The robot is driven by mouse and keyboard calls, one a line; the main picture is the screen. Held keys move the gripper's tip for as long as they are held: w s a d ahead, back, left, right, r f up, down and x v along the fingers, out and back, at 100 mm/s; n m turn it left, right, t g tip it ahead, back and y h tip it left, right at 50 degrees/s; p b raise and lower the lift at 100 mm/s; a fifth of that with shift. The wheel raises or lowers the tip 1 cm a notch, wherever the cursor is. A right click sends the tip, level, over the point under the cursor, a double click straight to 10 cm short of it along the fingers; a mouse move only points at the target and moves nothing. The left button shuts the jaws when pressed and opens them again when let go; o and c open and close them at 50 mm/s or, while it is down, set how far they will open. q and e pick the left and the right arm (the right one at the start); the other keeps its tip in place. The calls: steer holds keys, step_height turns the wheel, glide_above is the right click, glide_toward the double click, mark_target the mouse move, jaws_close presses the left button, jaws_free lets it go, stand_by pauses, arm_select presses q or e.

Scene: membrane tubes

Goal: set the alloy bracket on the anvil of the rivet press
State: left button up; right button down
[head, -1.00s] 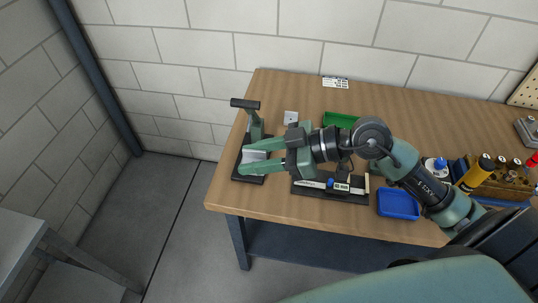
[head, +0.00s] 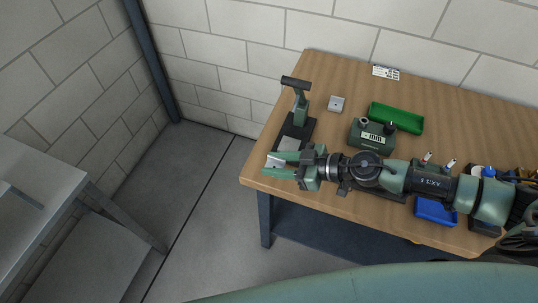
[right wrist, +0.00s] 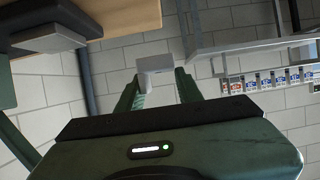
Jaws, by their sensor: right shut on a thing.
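The rivet press (head: 297,108) is green with a dark T-shaped handle and stands on a black base at the table's left end. A light grey anvil (head: 289,143) shows on the base. My right gripper (head: 270,166) is shut on the pale grey alloy bracket (head: 275,161), just in front of the press base, near the table's front left corner. In the right wrist view the bracket (right wrist: 155,64) sits between the fingertips, clear of the anvil, and a grey block on a dark part shows at upper left. My left gripper is out of view.
A small grey plate (head: 336,104) lies right of the press. Behind my right arm are a green device (head: 372,134) and a green tray (head: 396,117); a blue tray (head: 435,211) is in front. The floor left of the table is open. A grey bench (head: 40,195) stands at far left.

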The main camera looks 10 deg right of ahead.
mark_target(290, 145)
steer(key=shift+d+f, duration=0.25)
steer(key=shift+f, duration=0.15)
steer(key=shift+r+p, duration=0.1)
steer(key=shift+p, duration=0.3)
steer(key=shift+w+d+f, duration=0.1)
steer(key=shift+d+f, duration=0.05)
steer(key=shift+f, duration=0.05)
steer(key=shift+w+d+f+b, duration=0.35)
steer(key=shift+w+b, duration=0.1)
steer(key=shift+b, duration=0.1)
steer(key=shift+w+d+f+b, duration=0.4)
steer(key=shift+w+d+b, duration=0.15)
steer(key=shift+w, duration=0.25)
steer(key=shift+w+d+f+b, duration=0.35)
steer(key=shift+w+d+b, duration=0.15)
steer(key=shift+w, duration=0.3)
steer(key=shift+w+d, duration=0.35)
steer(key=shift+w, duration=0.2)
steer(key=shift+w+d+f+b, duration=0.15)
steer(key=shift+w+d, duration=0.35)
steer(key=shift+w, duration=0.25)
steer(key=shift+w+d+r+b, duration=0.1)
steer(key=shift+w+d+b, duration=0.1)
steer(key=shift+w+d, duration=0.45)
steer(key=shift+w+d+f+b, duration=0.15)
steer(key=shift+w+d, duration=0.2)
steer(key=shift+w, duration=0.5)
steer(key=shift+r, duration=0.1)
